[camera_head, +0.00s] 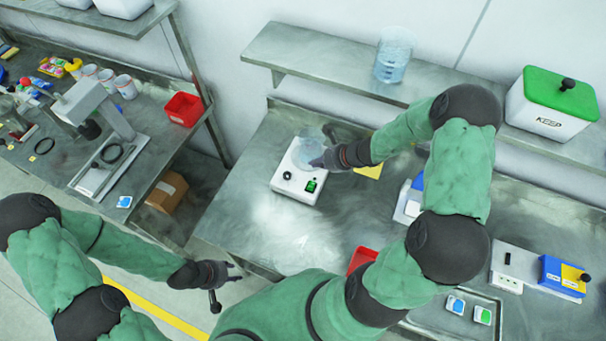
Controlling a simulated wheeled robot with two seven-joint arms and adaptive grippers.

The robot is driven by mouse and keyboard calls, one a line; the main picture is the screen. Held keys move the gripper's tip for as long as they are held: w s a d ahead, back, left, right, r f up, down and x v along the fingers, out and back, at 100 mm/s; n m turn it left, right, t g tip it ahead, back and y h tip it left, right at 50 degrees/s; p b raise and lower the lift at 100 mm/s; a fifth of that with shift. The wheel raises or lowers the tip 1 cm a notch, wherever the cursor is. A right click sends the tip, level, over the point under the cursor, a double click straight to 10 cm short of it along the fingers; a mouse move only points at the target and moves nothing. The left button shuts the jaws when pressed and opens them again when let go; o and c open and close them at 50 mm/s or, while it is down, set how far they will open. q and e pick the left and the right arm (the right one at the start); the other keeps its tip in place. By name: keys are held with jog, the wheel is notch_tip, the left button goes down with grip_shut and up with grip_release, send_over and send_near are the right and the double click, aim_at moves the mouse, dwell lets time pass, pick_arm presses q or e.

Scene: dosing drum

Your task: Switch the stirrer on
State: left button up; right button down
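The stirrer (280,187) is a white box on the metal bench, with a dark knob (287,175) and a green switch (311,186) on its near side. A clear beaker (311,142) with bluish contents is on its top plate. My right gripper (318,163) reaches in from the right. It overlaps the beaker's right side, above the stirrer; whether its fingers touch or hold the beaker is too small to tell. My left gripper (223,282) is low in front of the bench's left front corner, fingers spread apart and empty.
A shelf (300,52) behind holds a large clear vessel (394,58) and a green-lidded white bin (548,104). A yellow item (370,171) lies right of the stirrer. A red tray (361,260) is partly behind my arm. The bench front left of the stirrer is clear.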

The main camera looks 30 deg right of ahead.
jog(key=shift+s+r, duration=0.1)
dwell(0.3)
jog(key=b, duration=0.8)
send_over(313, 187)
jog(key=f, duration=0.7)
jog(key=shift+w+d+f, duration=0.2)
jog(key=shift+f, duration=0.1)
jog(key=shift+s+a+f+b, duration=0.1)
jog(key=shift+f+b, duration=0.2)
jog(key=shift+f, duration=0.2)
jog(key=shift+s+a+f+b, duration=0.1)
jog(key=shift+f+b, duration=0.3)
jog(key=shift+b, duration=0.1)
jog(key=shift+a+f+b, duration=0.1)
jog(key=shift+f+b, duration=0.25)
jog(key=shift+b, duration=0.1)
dwell(0.7)
jog(key=shift+r, duration=0.1)
